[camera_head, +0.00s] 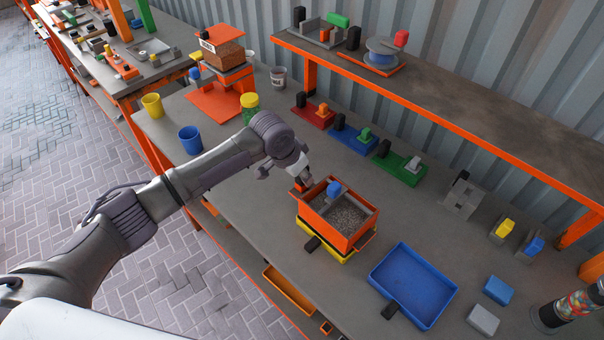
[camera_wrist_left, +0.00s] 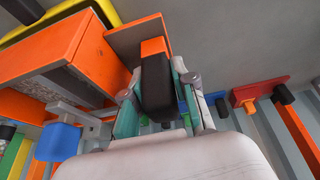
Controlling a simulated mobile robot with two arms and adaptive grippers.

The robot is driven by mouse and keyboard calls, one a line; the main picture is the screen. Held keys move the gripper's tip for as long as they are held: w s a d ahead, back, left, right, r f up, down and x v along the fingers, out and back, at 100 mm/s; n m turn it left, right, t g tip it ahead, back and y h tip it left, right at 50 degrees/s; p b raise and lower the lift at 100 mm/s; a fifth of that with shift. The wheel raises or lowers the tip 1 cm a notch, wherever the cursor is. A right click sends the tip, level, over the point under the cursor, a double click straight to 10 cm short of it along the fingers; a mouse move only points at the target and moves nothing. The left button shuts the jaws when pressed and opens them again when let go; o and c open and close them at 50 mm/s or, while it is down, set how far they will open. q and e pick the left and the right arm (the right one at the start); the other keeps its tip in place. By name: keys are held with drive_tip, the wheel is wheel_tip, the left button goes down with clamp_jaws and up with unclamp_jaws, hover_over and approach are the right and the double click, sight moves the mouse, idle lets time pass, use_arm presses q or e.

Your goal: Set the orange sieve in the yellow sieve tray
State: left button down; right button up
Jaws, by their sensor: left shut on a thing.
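The orange sieve (camera_head: 357,235) is a box with grey granules inside, and a blue knob (camera_head: 334,188) shows at its far side. It stands over the yellow sieve tray (camera_head: 322,247), whose edge shows beneath it with a black handle. I cannot tell whether the sieve rests fully in the tray. My left gripper (camera_head: 304,184) is at the sieve's far left corner. In the left wrist view my left gripper (camera_wrist_left: 160,108) is shut on the sieve's black handle (camera_wrist_left: 156,82), beside the orange sieve wall (camera_wrist_left: 75,60). My right gripper is out of view.
A blue tray (camera_head: 440,291) lies to the right on the grey bench. Red, blue and green fixtures (camera_head: 399,170) stand behind, below a raised orange-edged shelf (camera_head: 450,95). A yellow cup (camera_head: 153,105) and a blue cup (camera_head: 190,140) stand at left. Bench space between is clear.

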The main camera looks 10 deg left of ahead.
use_arm(q)
drive_tip(key=shift+r, duration=0.1)
idle(0.3)
drive_tip(key=shift+p, duration=0.45)
drive_tip(key=shift+f+b, duration=0.35)
drive_tip(key=shift+f, duration=0.55)
idle(0.4)
drive_tip(key=c, duration=0.8)
unclamp_jaws()
drive_tip(key=shift+c, duration=0.2)
drive_tip(key=shift+f, duration=0.15)
